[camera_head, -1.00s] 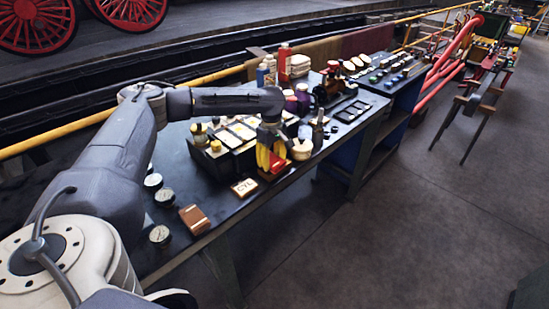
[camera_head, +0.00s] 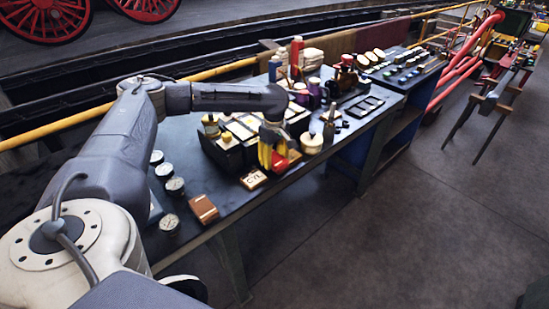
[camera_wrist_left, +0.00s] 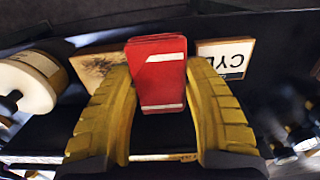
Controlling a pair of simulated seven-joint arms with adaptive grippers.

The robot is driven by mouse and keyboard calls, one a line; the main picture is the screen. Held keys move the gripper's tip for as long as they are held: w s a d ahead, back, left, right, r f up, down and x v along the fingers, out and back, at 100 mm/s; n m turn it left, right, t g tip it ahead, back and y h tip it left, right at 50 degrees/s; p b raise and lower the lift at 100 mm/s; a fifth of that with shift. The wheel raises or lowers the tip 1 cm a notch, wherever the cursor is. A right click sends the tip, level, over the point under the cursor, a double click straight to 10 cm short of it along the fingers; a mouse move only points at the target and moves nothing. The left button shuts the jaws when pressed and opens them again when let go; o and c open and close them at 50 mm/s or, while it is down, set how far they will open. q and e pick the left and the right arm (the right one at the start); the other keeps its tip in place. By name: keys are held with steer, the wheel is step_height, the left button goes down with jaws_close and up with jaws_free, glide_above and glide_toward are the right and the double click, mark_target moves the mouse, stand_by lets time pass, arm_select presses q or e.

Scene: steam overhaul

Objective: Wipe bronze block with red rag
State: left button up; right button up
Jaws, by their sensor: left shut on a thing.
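My left gripper (camera_head: 272,160) has yellow fingers and is shut on a folded red rag (camera_wrist_left: 158,75) with pale stripes. The rag also shows beside the fingers in the head view (camera_head: 292,156). In the left wrist view a tan block (camera_wrist_left: 97,64) with dark smudges, which looks like the bronze block, lies beside the rag, partly behind a finger. I cannot tell whether rag and block touch. My right gripper is not in view.
A card marked "CYL" (camera_head: 253,179) lies by the gripper, and a cream round tin (camera_head: 311,143) stands on its other side. A black compartment tray (camera_head: 226,153), several bottles, gauges (camera_head: 174,187) and a brown block with a pale band (camera_head: 203,208) crowd the bench.

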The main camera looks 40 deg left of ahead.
arm_select(q)
steer(key=shift+w+d+f, duration=0.1)
steer(key=shift+w+d, duration=0.15)
steer(key=shift+w, duration=0.9)
steer(key=shift+w+d+f, duration=0.15)
steer(key=shift+w+d, duration=0.05)
steer(key=shift+w, duration=0.95)
steer(key=shift+w+d+f, duration=0.1)
steer(key=shift+w+d, duration=0.15)
steer(key=shift+w, duration=0.9)
steer(key=shift+w+d+r, duration=0.1)
steer(key=shift+w+d, duration=0.1)
steer(key=shift+w, duration=0.7)
steer(key=shift+w+d, duration=0.15)
steer(key=shift+w, duration=0.75)
steer(key=shift+r, duration=3.1)
steer(key=shift+r, duration=1.45)
